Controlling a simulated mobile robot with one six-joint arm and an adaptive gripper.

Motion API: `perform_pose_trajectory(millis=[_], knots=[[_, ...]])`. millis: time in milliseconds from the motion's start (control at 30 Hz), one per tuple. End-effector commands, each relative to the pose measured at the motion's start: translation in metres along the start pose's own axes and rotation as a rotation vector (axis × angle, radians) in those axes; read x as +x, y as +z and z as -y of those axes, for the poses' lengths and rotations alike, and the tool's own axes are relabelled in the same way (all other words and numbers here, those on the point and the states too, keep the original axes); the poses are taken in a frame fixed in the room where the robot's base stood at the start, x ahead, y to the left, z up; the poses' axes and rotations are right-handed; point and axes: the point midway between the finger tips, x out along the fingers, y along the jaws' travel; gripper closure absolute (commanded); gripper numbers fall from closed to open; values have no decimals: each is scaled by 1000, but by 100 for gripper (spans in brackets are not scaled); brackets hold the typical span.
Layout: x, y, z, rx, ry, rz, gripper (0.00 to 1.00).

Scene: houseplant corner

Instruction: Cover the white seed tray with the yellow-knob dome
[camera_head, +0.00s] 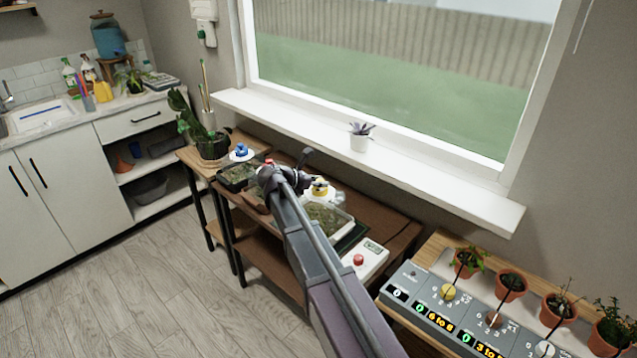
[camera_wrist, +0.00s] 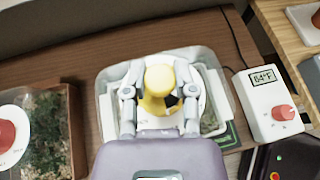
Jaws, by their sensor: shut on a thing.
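The yellow-knob dome (camera_head: 320,190) has a yellow knob on a white cap. In the wrist view my gripper (camera_wrist: 159,98) has its two fingers on either side of the yellow knob (camera_wrist: 160,78) and is shut on it. The white seed tray (camera_head: 345,228) holds green-brown growth and stands on the bench; its pale rim (camera_wrist: 106,78) shows around the dome in the wrist view. The dome is above the tray area. I cannot tell whether its lower edge touches the tray. My gripper and arm hide part of both.
A white heat controller with a red dial (camera_head: 359,260) stands right of the tray. Left are a dark tray (camera_head: 236,178) and a blue-knob dome (camera_head: 241,153). A red knob (camera_wrist: 6,134) shows left in the wrist view. A grey control panel (camera_head: 440,310) is at right.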

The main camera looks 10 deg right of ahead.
Motion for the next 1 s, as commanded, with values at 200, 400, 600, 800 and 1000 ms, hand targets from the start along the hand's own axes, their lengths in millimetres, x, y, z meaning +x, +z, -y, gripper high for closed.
perform_pose_trajectory(millis=[200,400,600,800,1000], knots=[[0,0,0,0,0,0,100],[0,-2,0,0,0,0,100],[2,-5,0,0,0,0,100],[3,-7,0,0,0,0,100],[3,-7,0,0,0,0,100]])
